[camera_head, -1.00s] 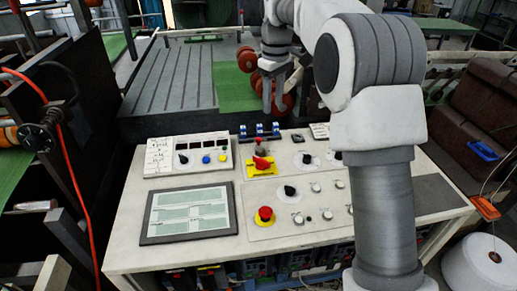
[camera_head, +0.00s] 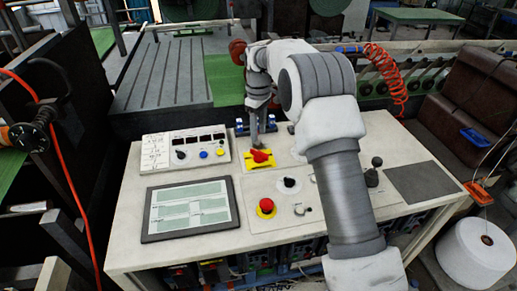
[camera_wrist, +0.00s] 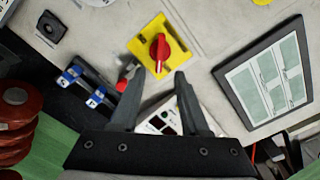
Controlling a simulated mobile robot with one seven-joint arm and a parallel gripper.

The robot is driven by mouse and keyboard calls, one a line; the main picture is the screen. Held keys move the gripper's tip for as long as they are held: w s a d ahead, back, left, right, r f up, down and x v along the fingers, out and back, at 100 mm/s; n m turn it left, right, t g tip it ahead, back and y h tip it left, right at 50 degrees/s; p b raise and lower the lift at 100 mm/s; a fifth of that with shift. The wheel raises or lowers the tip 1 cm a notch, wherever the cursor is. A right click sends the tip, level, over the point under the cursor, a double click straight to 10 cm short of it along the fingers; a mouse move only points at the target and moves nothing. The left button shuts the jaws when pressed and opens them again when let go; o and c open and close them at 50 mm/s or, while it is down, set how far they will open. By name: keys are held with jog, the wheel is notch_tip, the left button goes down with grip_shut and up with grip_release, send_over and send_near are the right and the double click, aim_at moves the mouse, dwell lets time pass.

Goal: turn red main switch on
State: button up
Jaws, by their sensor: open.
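The red main switch (camera_head: 260,156) is a red rotary knob on a yellow plate (camera_head: 247,164) on the sloped control desk. In the wrist view the red knob (camera_wrist: 160,52) lies just beyond the fingertips, with its handle along the picture's height on the yellow plate (camera_wrist: 183,59). My gripper (camera_head: 256,140) is right behind the switch in the head view, pointing down. In the wrist view my gripper (camera_wrist: 157,78) is open, its two dark fingers apart and nothing between them. The knob appears just ahead of the gap, not clearly touched.
A red emergency button (camera_head: 266,206) and black selector knob (camera_head: 289,184) sit in front of the switch. A framed screen (camera_head: 190,209) lies left. Blue-topped switches (camera_wrist: 84,85) stand beside my fingers. A black joystick (camera_head: 373,172) stands at the right.

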aim_at(259, 151)
notch_tip(259, 151, down, 8)
jog(key=shift+r, duration=0.1)
jog(key=shift+c, duration=0.3)
grip_shut()
